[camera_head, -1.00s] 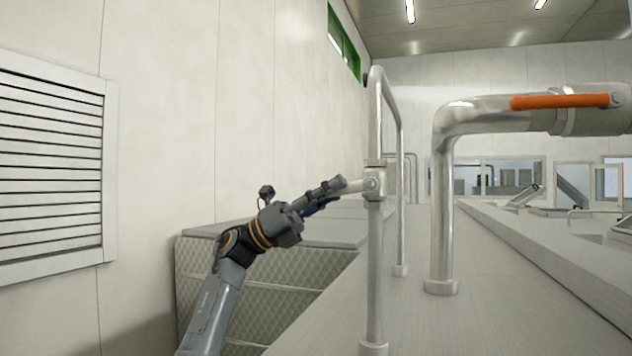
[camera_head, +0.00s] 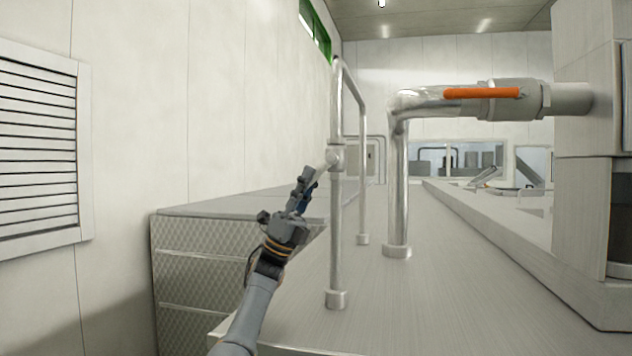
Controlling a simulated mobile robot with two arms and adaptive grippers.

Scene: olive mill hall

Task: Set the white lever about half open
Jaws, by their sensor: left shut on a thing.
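The white lever (camera_head: 322,164) sits on a valve on the near upright of a thin steel pipe (camera_head: 336,220). It points down and to the left from the valve body (camera_head: 335,158), at a slant. Only its end next to the valve shows clearly; the rest is hidden by the gripper. My left gripper (camera_head: 307,178) is shut on the lever, with its arm coming up from the bottom. My right gripper is not in view.
A thick pipe (camera_head: 398,190) with an orange lever (camera_head: 482,93) stands to the right. A quilted metal cabinet (camera_head: 200,262) stands behind my arm. A louvred vent (camera_head: 38,150) is on the left wall. The bench top (camera_head: 420,310) is clear at the front.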

